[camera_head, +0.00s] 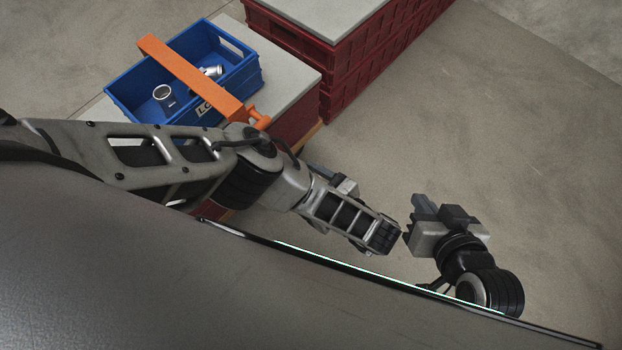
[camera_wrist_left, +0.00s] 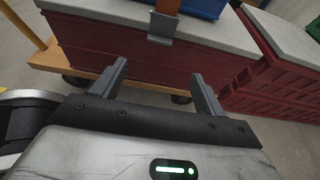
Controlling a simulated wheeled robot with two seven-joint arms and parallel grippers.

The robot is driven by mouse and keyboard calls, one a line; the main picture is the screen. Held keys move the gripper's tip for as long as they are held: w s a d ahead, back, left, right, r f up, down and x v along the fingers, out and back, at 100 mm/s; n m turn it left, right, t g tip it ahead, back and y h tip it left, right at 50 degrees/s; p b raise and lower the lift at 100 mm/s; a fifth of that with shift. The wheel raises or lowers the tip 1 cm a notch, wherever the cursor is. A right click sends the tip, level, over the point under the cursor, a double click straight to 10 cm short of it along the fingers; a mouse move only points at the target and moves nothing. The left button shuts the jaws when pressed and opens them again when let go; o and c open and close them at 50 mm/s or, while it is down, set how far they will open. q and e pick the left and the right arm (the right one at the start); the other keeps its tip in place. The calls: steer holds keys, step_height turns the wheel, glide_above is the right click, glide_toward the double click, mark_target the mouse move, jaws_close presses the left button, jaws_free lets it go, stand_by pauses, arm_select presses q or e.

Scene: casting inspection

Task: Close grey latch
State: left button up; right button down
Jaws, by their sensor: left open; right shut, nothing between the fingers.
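An orange bar (camera_head: 190,73) lies across a blue crate (camera_head: 247,76), with its hooked end over the near side. In the left wrist view, a small grey piece (camera_wrist_left: 163,24) hangs below the orange end (camera_wrist_left: 167,6) against the crate stand's front; it looks like the grey latch, but I cannot tell how far it is turned. My left gripper (camera_wrist_left: 159,72) is open and empty, its fingers pointing toward that piece but apart from it. In the head view my left arm largely hides this gripper. My right gripper (camera_head: 428,213) is shut and empty, over the floor at the right.
The blue crate holds metal castings (camera_head: 164,94) and stands on a grey-topped red stand (camera_head: 290,82). A second red crate stack (camera_head: 345,72) with a grey top stands close to the right. A wooden wheeled base (camera_wrist_left: 62,57) is below. The floor at right is clear.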

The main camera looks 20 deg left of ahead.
arm_select(q)
steer(key=shift+v, duration=1.1)
arm_select(e)
steer(key=shift+s+d+r, duration=0.1)
steer(key=shift+d+r, duration=0.05)
steer(key=shift+r, duration=0.35)
